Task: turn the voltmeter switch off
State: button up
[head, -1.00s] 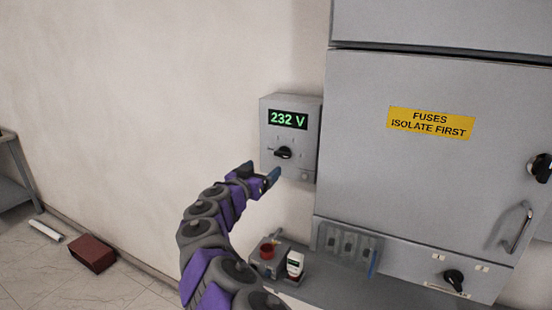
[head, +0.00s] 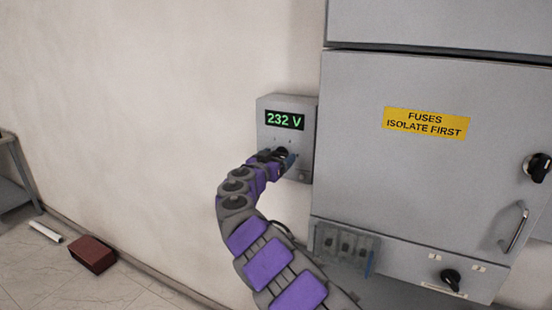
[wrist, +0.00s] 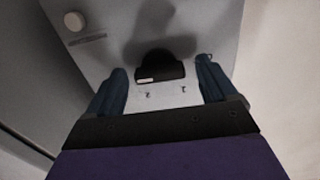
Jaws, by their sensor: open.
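The voltmeter (head: 300,112) is a grey wall box with a green display reading 232 V. Its black rotary switch (head: 282,151) is mostly hidden behind my gripper (head: 278,160) in the head view. In the wrist view, the black switch knob (wrist: 160,66) has a white mark on its near edge. It sits between and just ahead of the two blue fingertips of my gripper (wrist: 163,78), which are spread apart with a gap on each side. I see no contact with the knob.
A grey cabinet (head: 400,180) with a yellow fuses label (head: 426,124) stands right of the voltmeter, with a handle (head: 516,228) and black knobs. A brown-red block (head: 93,254) and a white roll (head: 45,232) lie on the floor at left. The wall left of the voltmeter is bare.

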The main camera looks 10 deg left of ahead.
jog(key=shift+w+d, duration=0.2)
jog(key=shift+a, duration=0.25)
jog(key=shift+a+f, duration=0.1)
jog(key=shift+c, duration=0.8)
jog(key=shift+d, duration=0.25)
jog(key=c, duration=0.9)
